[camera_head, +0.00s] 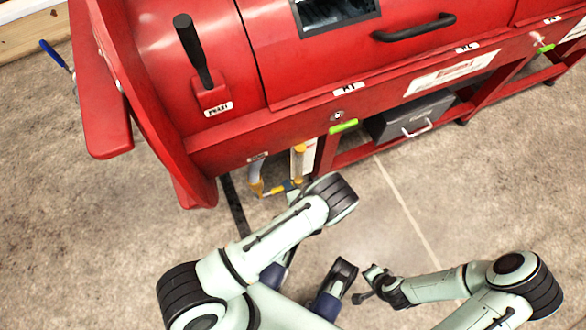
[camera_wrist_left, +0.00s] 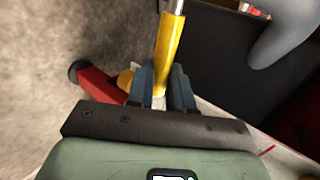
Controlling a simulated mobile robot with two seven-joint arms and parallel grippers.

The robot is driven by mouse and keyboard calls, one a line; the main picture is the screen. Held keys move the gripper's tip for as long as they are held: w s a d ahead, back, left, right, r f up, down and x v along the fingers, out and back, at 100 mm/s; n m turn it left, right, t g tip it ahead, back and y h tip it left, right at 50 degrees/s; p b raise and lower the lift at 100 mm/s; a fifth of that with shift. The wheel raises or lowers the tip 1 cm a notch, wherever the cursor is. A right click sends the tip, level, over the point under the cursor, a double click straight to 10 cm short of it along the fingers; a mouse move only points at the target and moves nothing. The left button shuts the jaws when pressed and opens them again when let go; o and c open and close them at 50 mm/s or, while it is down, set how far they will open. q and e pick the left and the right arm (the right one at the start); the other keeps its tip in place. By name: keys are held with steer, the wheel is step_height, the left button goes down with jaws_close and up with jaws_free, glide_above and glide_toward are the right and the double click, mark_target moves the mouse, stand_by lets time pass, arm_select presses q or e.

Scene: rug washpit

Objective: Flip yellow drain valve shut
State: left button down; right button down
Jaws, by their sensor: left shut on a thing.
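The yellow drain valve handle (camera_wrist_left: 171,42) runs up from between the fingers of my left gripper (camera_wrist_left: 161,92) in the left wrist view, with a metal tip at its upper end. The fingers are shut on it. In the head view the yellow handle (camera_head: 273,191) shows low beneath the red machine, beside a pale pipe with yellow fittings. My left gripper (camera_head: 294,185) is there, partly hidden by its own wrist. My right gripper (camera_head: 368,284) is small and dark at lower centre, away from the valve; its opening is unclear.
The red machine (camera_head: 300,120) fills the top, with a black lever (camera_head: 193,50) and a dark bar handle (camera_head: 414,28). A grey box (camera_head: 410,117) sits under it at right. A blue-handled tool (camera_head: 54,54) is at far left. Concrete floor lies open in front.

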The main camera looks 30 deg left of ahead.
arm_select(q)
steer(key=shift+f, duration=0.1)
arm_select(e)
steer(key=shift+w, duration=0.25)
arm_select(q)
steer(key=shift+s, duration=0.1)
steer(key=c, duration=1)
jaws_free()
arm_select(e)
steer(key=shift+r, duration=0.15)
